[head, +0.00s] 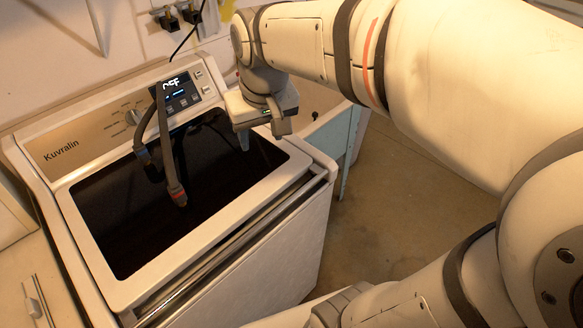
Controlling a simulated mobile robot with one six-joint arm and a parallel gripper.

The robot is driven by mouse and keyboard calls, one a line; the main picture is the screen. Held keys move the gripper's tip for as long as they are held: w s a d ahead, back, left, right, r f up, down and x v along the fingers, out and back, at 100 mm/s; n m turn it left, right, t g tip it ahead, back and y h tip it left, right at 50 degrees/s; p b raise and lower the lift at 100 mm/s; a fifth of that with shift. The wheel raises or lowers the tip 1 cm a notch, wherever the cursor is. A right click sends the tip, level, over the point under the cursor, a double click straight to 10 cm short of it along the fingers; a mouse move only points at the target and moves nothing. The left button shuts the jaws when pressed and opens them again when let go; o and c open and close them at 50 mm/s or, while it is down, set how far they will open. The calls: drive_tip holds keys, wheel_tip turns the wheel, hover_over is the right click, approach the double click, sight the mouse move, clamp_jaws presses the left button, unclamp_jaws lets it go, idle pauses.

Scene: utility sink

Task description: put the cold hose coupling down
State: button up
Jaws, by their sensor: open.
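Two grey hoses hang over the washer's control panel onto its dark lid (110,225). The longer hose ends in a coupling with a red band (176,190), lying on the lid. The other hose's end (153,171) is dark and lies just left of it; its colour mark is not clear, so I cannot tell for sure that it is the cold coupling. My gripper (262,136) is open and looks empty. It points down over the lid's back right corner, to the right of both hose ends and apart from them.
The washer's control panel (120,122) with a knob and lit display stands behind the lid. Black-handled valves (179,17) are on the wall above. A sink basin (314,102) is right of the washer. Open floor (392,190) lies to the right.

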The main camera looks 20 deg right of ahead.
drive_tip(key=s+d+f, duration=0.2)
drive_tip(key=s, duration=0.3)
drive_tip(key=s+d+f+m, duration=0.1)
drive_tip(key=s+f, duration=0.2)
drive_tip(key=s, duration=0.1)
drive_tip(key=shift+s+d+f+t, duration=0.25)
drive_tip(key=shift+s+d+t, duration=0.05)
drive_tip(key=shift+s+d, duration=0.1)
idle(0.5)
